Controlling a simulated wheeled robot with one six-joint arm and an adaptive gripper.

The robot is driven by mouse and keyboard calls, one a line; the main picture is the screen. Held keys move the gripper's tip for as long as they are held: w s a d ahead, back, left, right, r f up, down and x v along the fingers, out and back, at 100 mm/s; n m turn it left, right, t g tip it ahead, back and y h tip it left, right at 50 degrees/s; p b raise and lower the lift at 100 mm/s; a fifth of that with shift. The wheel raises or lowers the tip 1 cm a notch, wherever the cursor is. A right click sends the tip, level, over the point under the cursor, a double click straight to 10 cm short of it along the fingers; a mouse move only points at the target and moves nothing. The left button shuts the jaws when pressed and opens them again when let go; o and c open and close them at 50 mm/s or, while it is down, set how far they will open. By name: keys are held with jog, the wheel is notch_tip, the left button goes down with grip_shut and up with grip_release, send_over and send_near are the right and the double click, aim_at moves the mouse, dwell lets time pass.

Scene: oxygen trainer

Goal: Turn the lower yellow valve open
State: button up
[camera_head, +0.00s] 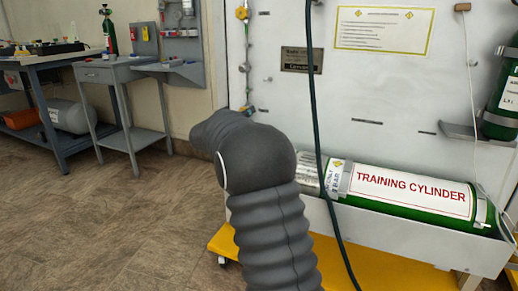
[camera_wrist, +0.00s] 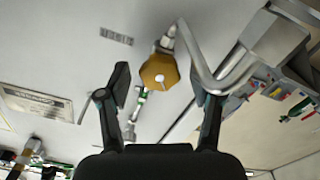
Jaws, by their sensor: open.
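The lower yellow valve (camera_wrist: 159,71) is a faceted yellow knob with a small pale slot or mark on its face. It sits on a metal fitting by a bent grey pipe, in the upper middle of the wrist view. My gripper (camera_wrist: 162,90) is open, with one dark finger on each side of the knob. The fingers look apart from it, and the gap in depth is hard to judge. In the head view my arm hides the gripper and most of this area. An upper yellow valve (camera_head: 241,13) shows high on the panel's left side.
A dark hose (camera_head: 316,120) hangs in front of the panel. A green training cylinder (camera_head: 405,192) lies in a white trough over a yellow base (camera_head: 385,258). A grey cart (camera_head: 115,75) and workbench stand left. The floor at left is clear.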

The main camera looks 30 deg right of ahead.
jog(key=s+a+m, duration=0.2)
jog(key=s+a, duration=0.6)
jog(key=a, duration=0.3)
jog(key=s+d+r+n+g+y+p, duration=0.1)
jog(key=s+g+y+p, duration=0.3)
jog(key=s, duration=1.7)
jog(key=shift+s+d+r+n+g+y+p, duration=0.15)
jog(key=shift+s+d+n+g+y+p, duration=0.15)
jog(key=shift+d+n+g+p, duration=0.65)
jog(key=shift+a+m, duration=0.25)
jog(key=shift+m, duration=0.2)
